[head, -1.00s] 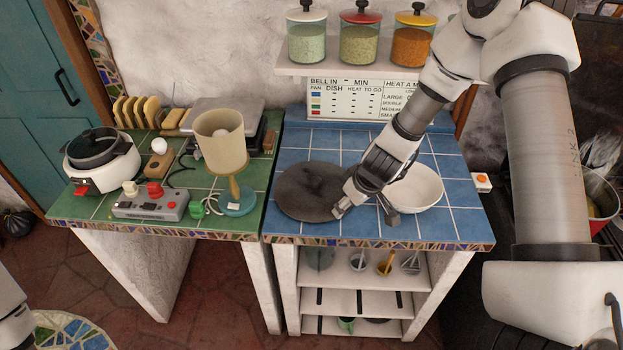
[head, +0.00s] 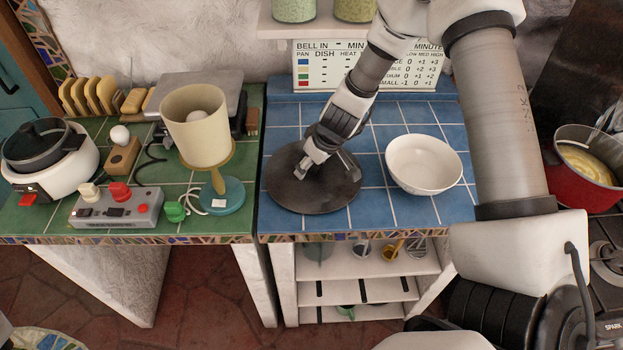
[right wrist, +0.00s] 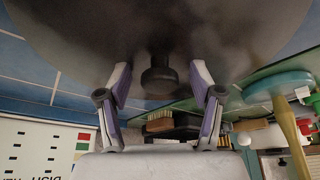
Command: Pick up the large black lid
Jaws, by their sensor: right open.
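The large black lid (head: 322,199) lies flat on the blue-tiled counter in the head view. In the right wrist view the lid (right wrist: 90,35) fills the top of the picture, with its dark knob (right wrist: 158,82) pointing toward my gripper. My right gripper (head: 326,170) is over the middle of the lid, its fingers spread. In the right wrist view the open fingers (right wrist: 160,75) stand on either side of the knob, with gaps visible between. In the head view the gripper hides the knob. My left gripper is out of view.
A white bowl (head: 424,166) stands right of the lid. On the green counter left are a beige cup on a stand (head: 203,131), a control box (head: 118,208) and a cooker (head: 48,160). A red pot (head: 585,168) is at far right.

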